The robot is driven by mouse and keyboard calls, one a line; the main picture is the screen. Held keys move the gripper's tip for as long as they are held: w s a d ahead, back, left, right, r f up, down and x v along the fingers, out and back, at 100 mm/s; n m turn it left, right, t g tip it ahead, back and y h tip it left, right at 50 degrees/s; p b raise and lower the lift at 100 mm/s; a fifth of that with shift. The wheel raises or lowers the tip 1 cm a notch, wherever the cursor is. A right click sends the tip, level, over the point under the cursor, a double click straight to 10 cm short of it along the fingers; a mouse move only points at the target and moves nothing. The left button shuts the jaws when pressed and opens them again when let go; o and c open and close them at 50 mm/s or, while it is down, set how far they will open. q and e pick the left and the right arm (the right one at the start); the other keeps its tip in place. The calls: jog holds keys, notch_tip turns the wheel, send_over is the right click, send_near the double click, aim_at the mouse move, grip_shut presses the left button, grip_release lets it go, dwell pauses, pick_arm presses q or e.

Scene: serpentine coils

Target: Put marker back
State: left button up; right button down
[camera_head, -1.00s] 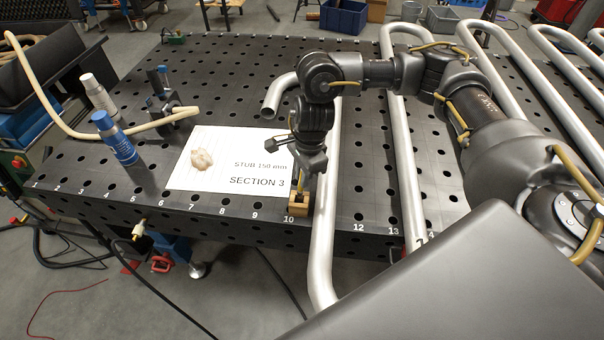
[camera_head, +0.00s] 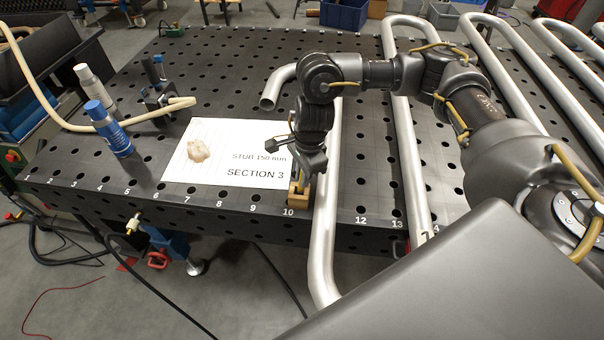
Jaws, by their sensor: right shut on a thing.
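My right gripper (camera_head: 304,172) points down over the table's front edge, near the number 10. It is shut on a small tan piece at its fingertips. A tan block (camera_head: 298,198) shows directly below, at the edge. The join between piece and block is too small to make out, and I cannot tell which of them is the marker. A blue-capped bottle (camera_head: 108,130) and a white-capped bottle (camera_head: 94,86) stand at the left. My left gripper is not in view.
A silver bent pipe (camera_head: 322,250) runs just right of the gripper, with more pipe coils (camera_head: 405,160) further right. A white "SECTION 3" sheet (camera_head: 225,150) with a crumpled beige lump (camera_head: 198,151) lies left. A beige hose (camera_head: 150,113) crosses the perforated table (camera_head: 270,70).

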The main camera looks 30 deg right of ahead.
jog(key=shift+f+b, duration=0.5)
jog(key=shift+f, duration=0.15)
dwell(0.4)
jog(key=c, duration=1.3)
grip_release()
jog(key=shift+r, duration=0.15)
jog(key=r, duration=0.3)
jog(key=d+r+b, duration=0.1)
jog(key=r, duration=0.6)
jog(key=shift+s+d+r, duration=0.1)
jog(key=shift+d+r, duration=0.05)
jog(key=shift+r, duration=0.1)
